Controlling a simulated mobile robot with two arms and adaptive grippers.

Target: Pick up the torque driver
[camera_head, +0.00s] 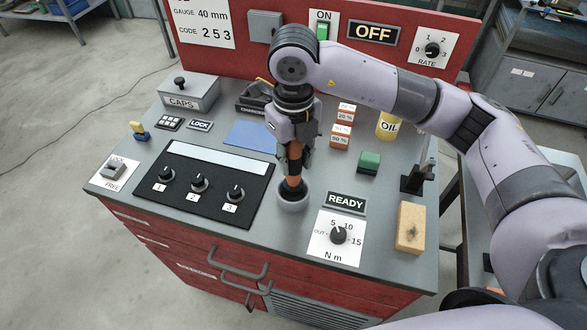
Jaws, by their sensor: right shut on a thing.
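The torque driver (292,183) appears as an orange and dark tool, upright with its lower end in a round grey holder (292,204) on the bench top. My right gripper (293,160) points straight down from above and is shut on the driver's upper part. The fingers and wrist hide the top of the driver. I cannot tell whether the driver's lower end has lifted inside the holder. My left gripper is not in view.
A black panel with three knobs (217,187) lies left of the holder. A torque dial plate (334,240) and READY sign (346,202) are to the right. Orange blocks (339,140), a green block (370,162), a yellow OIL container (388,125) and a tan block (410,228) stand further right.

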